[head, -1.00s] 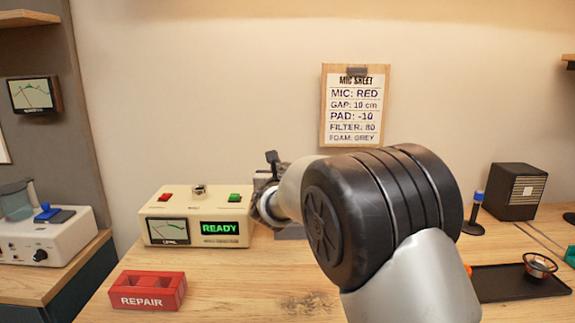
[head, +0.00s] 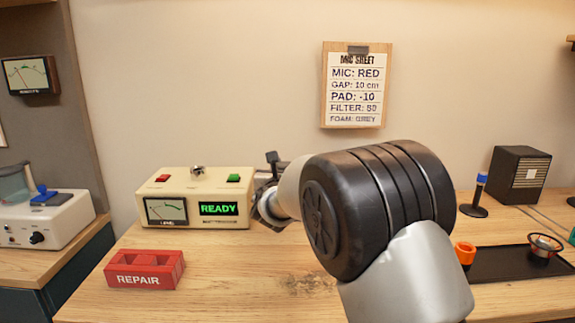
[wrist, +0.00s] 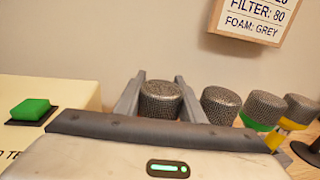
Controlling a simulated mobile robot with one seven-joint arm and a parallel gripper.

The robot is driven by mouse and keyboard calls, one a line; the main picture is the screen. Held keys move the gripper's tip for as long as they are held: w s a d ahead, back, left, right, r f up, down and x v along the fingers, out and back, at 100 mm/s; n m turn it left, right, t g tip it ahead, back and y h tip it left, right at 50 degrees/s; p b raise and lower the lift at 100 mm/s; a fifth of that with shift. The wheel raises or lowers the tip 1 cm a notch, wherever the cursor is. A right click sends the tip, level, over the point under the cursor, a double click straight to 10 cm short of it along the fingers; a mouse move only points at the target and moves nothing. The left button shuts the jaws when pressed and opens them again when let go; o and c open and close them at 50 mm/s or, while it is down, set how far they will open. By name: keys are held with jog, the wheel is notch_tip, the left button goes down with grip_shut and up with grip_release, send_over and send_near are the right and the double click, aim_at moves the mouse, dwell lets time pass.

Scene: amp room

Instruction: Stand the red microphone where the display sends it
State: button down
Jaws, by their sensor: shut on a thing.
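My gripper (wrist: 160,104) is shut on a microphone with a round mesh head (wrist: 161,98), which stands up between the two grey fingers in the wrist view. Its body and colour band are hidden behind my gripper. In the head view my arm covers most of the gripper and the held microphone. The cream tester (head: 194,187) stands left of my wrist; its display (head: 219,208) reads READY in green. A red block marked REPAIR (head: 145,272) sits in front of the tester. The sheet on the wall (head: 355,88) reads MIC: RED.
Several microphones stand right of the held one: one close by (wrist: 220,104), one green-banded (wrist: 263,108), one yellow-banded (wrist: 300,107). A blue-topped stand (head: 478,197), a black speaker (head: 519,174), an orange ring (head: 465,253) and a black tray (head: 510,266) lie right of my arm.

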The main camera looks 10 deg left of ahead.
jog(key=c, duration=1.2)
grip_release()
jog(key=shift+o, duration=0.6)
jog(key=shift+s, duration=0.1)
jog(key=s+d+p, duration=0.2)
jog(key=s, duration=1.5)
jog(key=shift+d, duration=0.1)
